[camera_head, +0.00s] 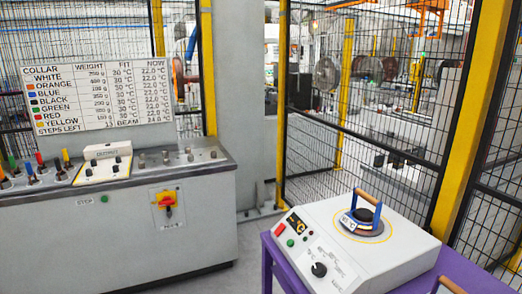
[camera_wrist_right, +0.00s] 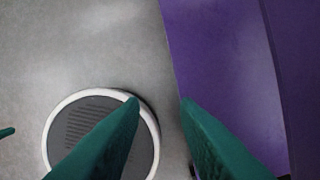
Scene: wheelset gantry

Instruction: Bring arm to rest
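My right gripper (camera_wrist_right: 160,102) shows in the right wrist view as two green fingers. They are apart, with nothing between their tips. Grey floor lies below them on the left and a purple surface (camera_wrist_right: 220,60) on the right.
A white heater box (camera_head: 400,245) stands on a purple table (camera_head: 480,262) at the lower right, with a wooden-handled blue-and-black item (camera_head: 366,214) on top. A grey console (camera_head: 110,230) with knobs and coloured pegs is at left. Mesh fencing (camera_head: 370,110) stands behind.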

